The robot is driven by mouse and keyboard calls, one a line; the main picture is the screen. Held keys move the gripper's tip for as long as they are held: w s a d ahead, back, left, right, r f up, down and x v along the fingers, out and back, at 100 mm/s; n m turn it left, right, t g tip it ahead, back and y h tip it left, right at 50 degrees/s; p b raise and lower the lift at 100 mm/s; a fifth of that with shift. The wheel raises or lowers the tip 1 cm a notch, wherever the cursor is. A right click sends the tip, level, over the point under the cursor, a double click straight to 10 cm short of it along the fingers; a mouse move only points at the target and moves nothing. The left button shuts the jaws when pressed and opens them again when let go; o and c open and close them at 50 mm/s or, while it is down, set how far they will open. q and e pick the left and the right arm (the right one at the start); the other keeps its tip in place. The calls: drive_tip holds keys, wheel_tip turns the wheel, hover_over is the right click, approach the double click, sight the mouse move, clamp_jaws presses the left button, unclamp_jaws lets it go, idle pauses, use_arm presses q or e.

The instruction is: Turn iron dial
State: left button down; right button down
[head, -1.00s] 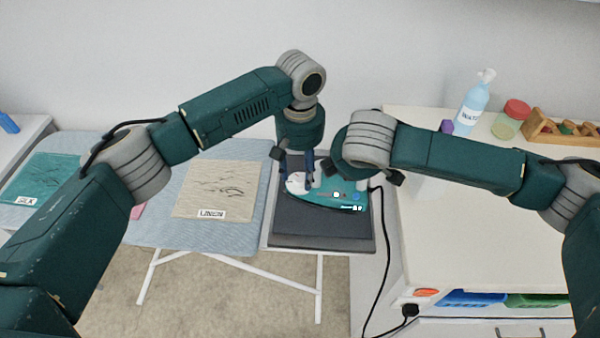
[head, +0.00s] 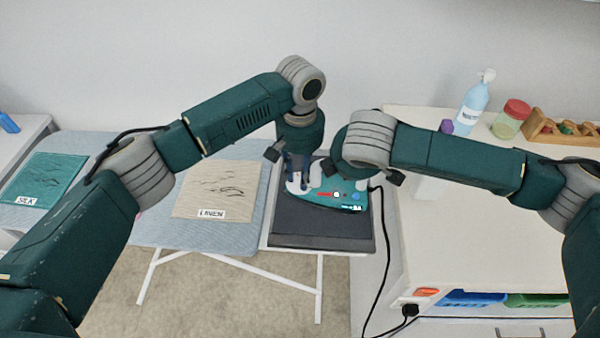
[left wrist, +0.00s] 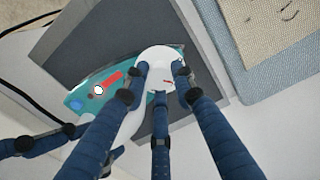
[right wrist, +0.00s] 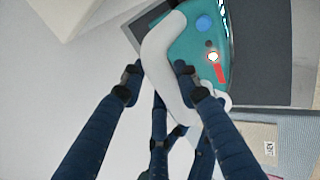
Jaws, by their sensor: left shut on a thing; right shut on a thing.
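The teal and white iron (head: 345,199) lies on a dark grey rest at the right end of the ironing board. Its round white dial (left wrist: 158,58) is at one end of the body, between the fingertips of my left gripper (left wrist: 160,72), which is shut on it from above. My right gripper (right wrist: 155,77) is shut on the white iron handle (right wrist: 163,60). In the head view my right wrist hides most of that grip. A red strip (left wrist: 112,79) with a white round mark shows on the iron's teal side.
A linen cloth (head: 215,190) and a teal silk cloth (head: 42,180) lie on the blue board (head: 165,233) to the left. A black cord (head: 384,255) hangs from the iron beside the white cabinet (head: 450,235). A bottle (head: 472,108) and jar (head: 510,120) stand behind.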

use_arm(q)
drive_tip(key=shift+m, duration=1.4)
drive_tip(key=c, duration=1.4)
unclamp_jaws()
wheel_tip(320, 180, up, 12)
